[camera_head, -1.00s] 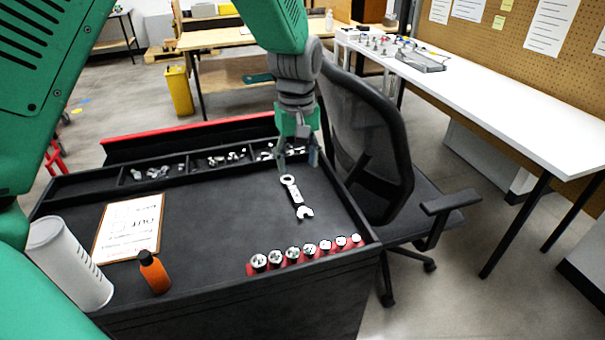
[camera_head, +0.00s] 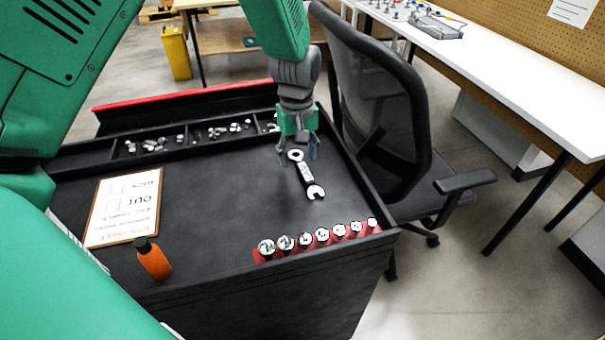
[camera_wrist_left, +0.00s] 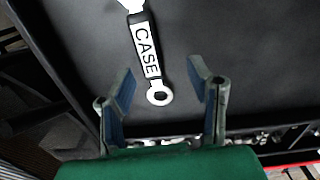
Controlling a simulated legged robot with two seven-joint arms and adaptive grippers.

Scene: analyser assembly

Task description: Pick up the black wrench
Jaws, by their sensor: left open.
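The black wrench (camera_head: 306,173) lies on the dark cart top, with bright metal ends and a white label on its handle. In the left wrist view the wrench (camera_wrist_left: 147,45) shows "CASE" on the label, and its ring end points toward my gripper. My left gripper (camera_head: 297,155) is above the cart top at the wrench's ring end. In the left wrist view its two fingers (camera_wrist_left: 165,88) are spread open, with the ring end between or just beyond the tips; the height gap is hard to judge. My right gripper is not in view.
A row of sockets in a red holder (camera_head: 318,241) stands along the cart's front edge. An orange bottle (camera_head: 153,260) and a clipboard (camera_head: 124,208) are on the left. Compartments with small parts (camera_head: 150,144) run along the back. An office chair (camera_head: 385,110) stands close on the right.

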